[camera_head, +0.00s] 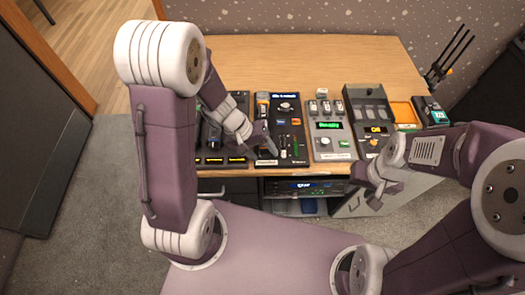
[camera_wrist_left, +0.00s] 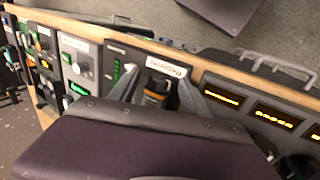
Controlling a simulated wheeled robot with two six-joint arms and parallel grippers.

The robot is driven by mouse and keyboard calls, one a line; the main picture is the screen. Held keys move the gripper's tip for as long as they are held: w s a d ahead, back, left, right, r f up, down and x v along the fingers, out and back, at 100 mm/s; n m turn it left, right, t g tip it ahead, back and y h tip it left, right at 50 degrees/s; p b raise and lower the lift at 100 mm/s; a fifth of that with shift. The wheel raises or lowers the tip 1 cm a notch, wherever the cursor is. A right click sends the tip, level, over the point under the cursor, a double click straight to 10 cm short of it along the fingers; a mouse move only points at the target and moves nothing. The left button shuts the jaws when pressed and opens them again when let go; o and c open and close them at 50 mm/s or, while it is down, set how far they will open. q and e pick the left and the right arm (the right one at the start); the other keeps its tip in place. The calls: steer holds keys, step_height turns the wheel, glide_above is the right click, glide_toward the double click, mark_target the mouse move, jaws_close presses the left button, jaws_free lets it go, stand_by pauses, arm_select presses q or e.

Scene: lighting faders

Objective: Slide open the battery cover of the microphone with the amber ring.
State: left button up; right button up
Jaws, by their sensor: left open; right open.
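A dark microphone with an amber ring (camera_wrist_left: 155,92) lies on a black panel (camera_wrist_left: 120,55) behind a white label, in the left wrist view. My left gripper (camera_wrist_left: 158,84) is open, with one finger on each side of the microphone's near end. I cannot tell whether the fingers touch it. In the head view my left gripper (camera_head: 264,140) hides most of that end, and a grey and orange part (camera_head: 262,103) shows behind it. The battery cover cannot be made out. My right gripper (camera_head: 376,190) is open and empty in front of the desk edge.
A panel with amber displays (camera_head: 224,160) stands left of the microphone. A grey unit with a green display (camera_head: 328,138), a unit with a yellow display (camera_head: 374,130) and an orange tray (camera_head: 403,112) stand to the right. The desk's back (camera_head: 300,62) is clear.

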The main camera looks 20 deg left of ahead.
arm_select(q)
steer(key=p+v, duration=0.3)
steer(key=v, duration=0.6)
step_height(320, 180, up, 4)
steer(key=s+d+m+p, duration=0.2)
steer(key=d+p, duration=0.1)
steer(key=s+a+m+y, duration=0.1)
steer(key=s+a+y, duration=0.3)
steer(key=a, duration=0.2)
steer(key=shift+f+y, duration=0.3)
steer(key=shift+f, duration=0.2)
steer(key=shift+s, duration=0.1)
